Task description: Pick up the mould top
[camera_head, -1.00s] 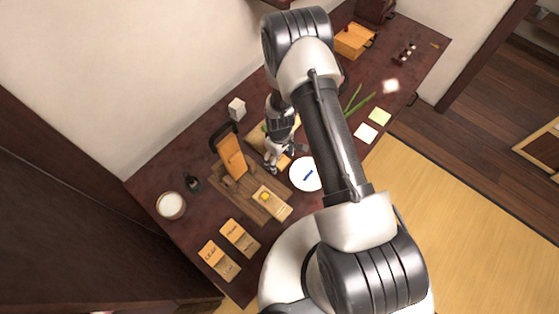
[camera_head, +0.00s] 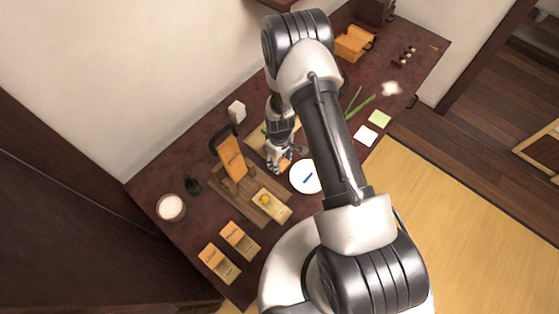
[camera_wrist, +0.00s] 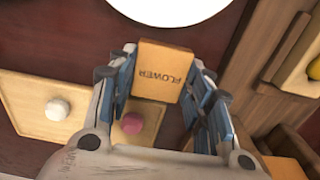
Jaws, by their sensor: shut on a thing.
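A tan wooden block marked FLOWER (camera_wrist: 163,74), which looks like the mould top, is between the fingers of my gripper (camera_wrist: 166,92) in the wrist view. The fingers are shut on its sides. In the head view my gripper (camera_head: 284,160) is low over the table, left of the white plate, and largely hides the block. A pale wooden block with a yellow piece on it (camera_head: 272,205), perhaps the mould's lower part, lies on a brown board (camera_head: 246,208). Its edge also shows at the right in the wrist view (camera_wrist: 291,78).
The white plate (camera_head: 299,187) is close to my gripper. An upright orange panel (camera_head: 231,157) stands to the left. Two labelled blocks (camera_head: 219,263) (camera_head: 240,240) lie at the front left.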

